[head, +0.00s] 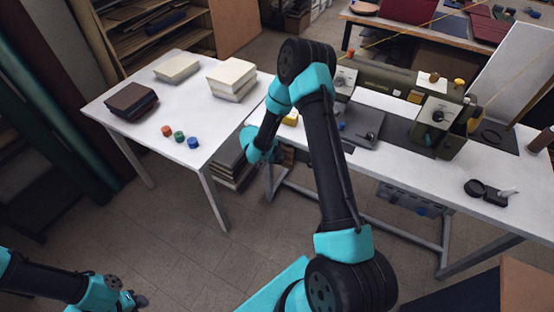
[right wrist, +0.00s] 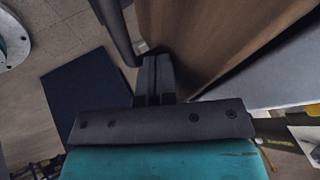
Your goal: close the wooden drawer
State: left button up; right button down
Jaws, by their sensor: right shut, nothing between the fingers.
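A brown wooden panel, which looks like the drawer's face or side (right wrist: 205,35), fills the upper right of the right wrist view. My left gripper (head: 138,300) is at the lower left edge of the head view, small and dark, away from the drawer.
The white sewing table (head: 390,165) carries a sewing machine (head: 385,82) and a black tape dispenser-like item (head: 486,191). A left white table (head: 150,140) holds book stacks and spools. Dark stacked boards (head: 232,165) stand on the floor near my right gripper. Open floor lies in front.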

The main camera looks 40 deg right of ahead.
jog(key=shift+w+d, duration=0.1)
jog(key=shift+d, duration=0.15)
pick_arm(q)
jog(key=shift+s+a, duration=0.25)
jog(key=shift+a, duration=0.15)
pick_arm(e)
jog(key=v, duration=1)
